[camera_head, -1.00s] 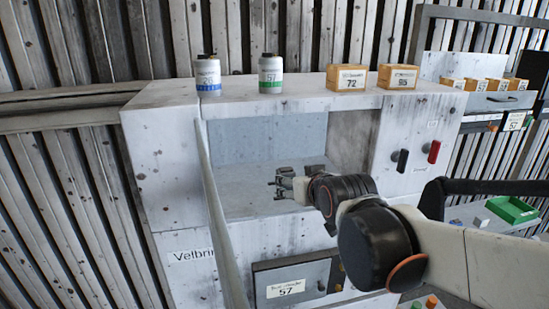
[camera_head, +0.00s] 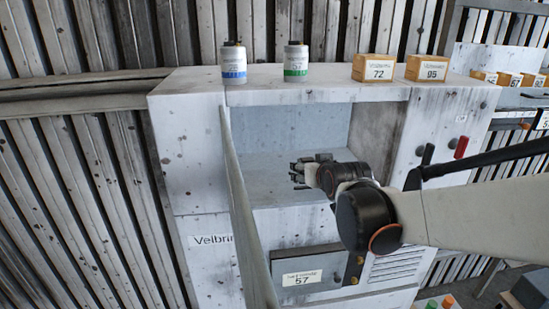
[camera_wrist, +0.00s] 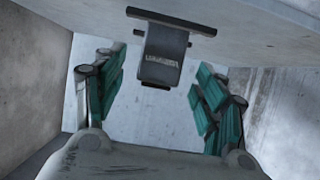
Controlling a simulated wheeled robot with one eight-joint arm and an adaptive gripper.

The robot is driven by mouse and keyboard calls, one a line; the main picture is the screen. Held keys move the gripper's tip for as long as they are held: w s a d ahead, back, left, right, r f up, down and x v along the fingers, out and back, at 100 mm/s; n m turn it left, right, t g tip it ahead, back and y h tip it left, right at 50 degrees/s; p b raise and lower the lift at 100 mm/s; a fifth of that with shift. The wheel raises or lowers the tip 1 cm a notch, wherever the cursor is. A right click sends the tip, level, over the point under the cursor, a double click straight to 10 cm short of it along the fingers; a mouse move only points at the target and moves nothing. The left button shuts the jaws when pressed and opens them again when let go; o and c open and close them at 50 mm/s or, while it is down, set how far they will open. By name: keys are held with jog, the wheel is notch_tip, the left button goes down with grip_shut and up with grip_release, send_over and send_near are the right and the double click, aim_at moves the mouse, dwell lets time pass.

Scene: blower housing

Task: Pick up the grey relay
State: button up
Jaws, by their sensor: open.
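A dark grey block with a wide top flange and a pale label, which looks like the grey relay (camera_wrist: 162,55), is at the top middle of the wrist view, against a pale surface. My gripper (camera_wrist: 160,92) is open, its teal-padded fingers to the left and right of the block's lower end. I cannot tell whether they touch it; a clear gap shows on each side. In the head view my gripper (camera_head: 298,174) is inside the open bay of the white cabinet (camera_head: 185,140). I cannot make out the relay there.
An open door panel (camera_head: 243,200) edges the bay's left side. Two bottles (camera_head: 234,66) (camera_head: 296,63) and two yellow boxes (camera_head: 379,69) (camera_head: 427,69) stand on the cabinet top. Switches (camera_head: 460,147) are right of the bay.

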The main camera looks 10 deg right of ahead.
jog(key=shift+p+x, duration=0.3)
jog(key=shift+x, duration=2.25)
jog(key=shift+f, duration=0.15)
jog(key=shift+s, duration=0.1)
jog(key=c, duration=1.2)
